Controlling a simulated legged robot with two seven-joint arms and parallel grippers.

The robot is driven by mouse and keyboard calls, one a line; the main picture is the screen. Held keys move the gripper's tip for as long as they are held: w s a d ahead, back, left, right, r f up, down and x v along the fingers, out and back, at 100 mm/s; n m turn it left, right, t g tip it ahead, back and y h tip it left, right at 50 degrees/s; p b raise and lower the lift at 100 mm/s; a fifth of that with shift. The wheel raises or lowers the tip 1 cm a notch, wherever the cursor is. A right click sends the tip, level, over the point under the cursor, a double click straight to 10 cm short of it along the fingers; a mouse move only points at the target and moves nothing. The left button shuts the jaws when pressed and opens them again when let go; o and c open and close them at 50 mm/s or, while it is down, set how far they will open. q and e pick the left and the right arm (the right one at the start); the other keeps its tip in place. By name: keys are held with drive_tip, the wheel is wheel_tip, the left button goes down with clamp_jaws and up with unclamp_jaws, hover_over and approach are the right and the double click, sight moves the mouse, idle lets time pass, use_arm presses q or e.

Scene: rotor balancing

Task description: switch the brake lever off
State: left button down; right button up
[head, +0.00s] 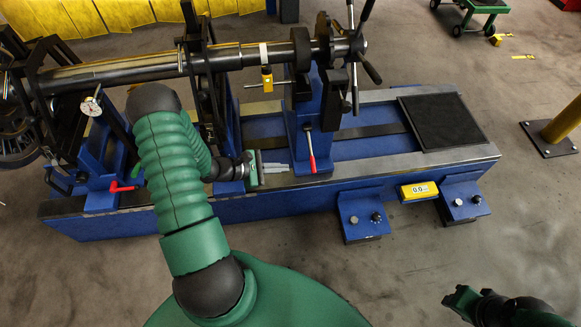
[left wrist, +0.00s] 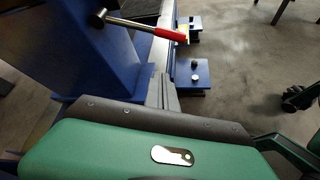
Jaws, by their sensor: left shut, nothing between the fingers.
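A lever with a red handle (head: 311,160) and a thin metal stem hangs down the front of the right blue pedestal (head: 300,118). In the left wrist view the red handle (left wrist: 153,32) points right from a round dark pivot. A second red handle (head: 122,187) sits low on the left pedestal; no label shows which is the brake lever. My left gripper (head: 287,168) is shut and empty, just left of the right-hand lever's red handle, with a small gap. Its fingers (left wrist: 168,95) show below that handle in the wrist view. My right gripper (head: 460,299) is at bottom right, its jaw unclear.
The long shaft (head: 130,72) lies across both pedestals above the blue machine bed (head: 240,218). A dial gauge (head: 91,106) is at left. A black mat (head: 440,121) lies on the right end. Blue knob boxes (head: 362,215) and a yellow display (head: 419,190) project in front.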

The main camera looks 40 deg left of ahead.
use_arm(q)
drive_tip(key=f+b+x, duration=0.1)
drive_tip(key=b+x, duration=0.2)
drive_tip(key=x, duration=0.5)
drive_tip(key=shift+s+d+r, duration=0.1)
drive_tip(key=shift+d+r, duration=0.2)
drive_tip(key=shift+r, duration=0.45)
drive_tip(key=shift+d+r, duration=0.3)
drive_tip(key=shift+r, duration=0.45)
drive_tip(key=shift+s+d+r, duration=0.1)
drive_tip(key=shift+d+r, duration=0.2)
drive_tip(key=shift+r, duration=0.4)
wheel_tip(320, 180, up, 11)
drive_tip(key=n+g+h+p, duration=0.3)
drive_tip(key=n+p, duration=0.1)
drive_tip(key=p, duration=1.2)
drive_tip(key=shift+h, duration=0.3)
drive_tip(key=shift+w+a, duration=0.1)
drive_tip(key=shift+w, duration=0.15)
drive_tip(key=shift+f, duration=0.1)
